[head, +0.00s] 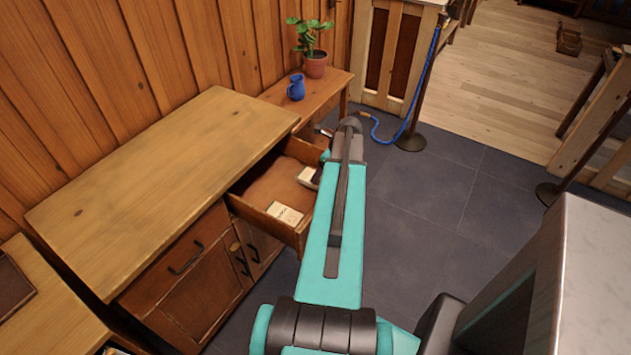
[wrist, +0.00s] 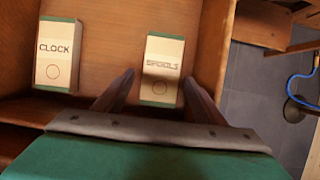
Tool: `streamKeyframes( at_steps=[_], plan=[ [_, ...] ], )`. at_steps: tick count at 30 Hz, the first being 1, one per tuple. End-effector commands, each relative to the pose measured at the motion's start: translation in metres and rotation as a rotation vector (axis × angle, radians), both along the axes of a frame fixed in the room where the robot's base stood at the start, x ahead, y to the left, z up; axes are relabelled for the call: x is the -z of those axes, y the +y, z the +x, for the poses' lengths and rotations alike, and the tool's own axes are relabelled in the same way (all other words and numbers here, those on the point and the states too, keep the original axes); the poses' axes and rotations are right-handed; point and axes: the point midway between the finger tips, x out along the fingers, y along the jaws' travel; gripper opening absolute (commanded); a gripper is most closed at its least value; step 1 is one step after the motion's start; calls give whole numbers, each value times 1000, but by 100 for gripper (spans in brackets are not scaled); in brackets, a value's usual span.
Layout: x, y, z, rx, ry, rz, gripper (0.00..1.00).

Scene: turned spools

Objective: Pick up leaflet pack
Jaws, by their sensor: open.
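Two small cream packs with green edges lie flat in an open wooden drawer. In the wrist view, the one marked SPOOLS (wrist: 161,66) is right of centre and the one marked CLOCK (wrist: 56,60) is at the left. In the head view, one pack (head: 285,212) lies near the drawer's near corner and another (head: 308,178) farther back beside my arm. My gripper (wrist: 158,77) is open, with one finger on each side of the SPOOLS pack's lower part. I cannot tell whether they touch it. My arm hides much of the gripper in the head view.
The drawer (head: 272,221) has raised walls and sticks out from the wooden cabinet (head: 160,190). A side table (head: 335,88) behind bears a blue jug (head: 296,88) and a potted plant (head: 315,62). A post with a blue rope (head: 410,140) stands on the grey floor at the right.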

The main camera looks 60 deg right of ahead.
Motion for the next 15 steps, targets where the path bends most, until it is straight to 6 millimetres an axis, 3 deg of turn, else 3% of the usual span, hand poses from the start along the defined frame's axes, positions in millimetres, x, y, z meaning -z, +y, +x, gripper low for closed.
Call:
streamKeyframes(
  at_steps=[15],
  plan=[
    [6,-1,2,1,1,1,64]
  ],
)
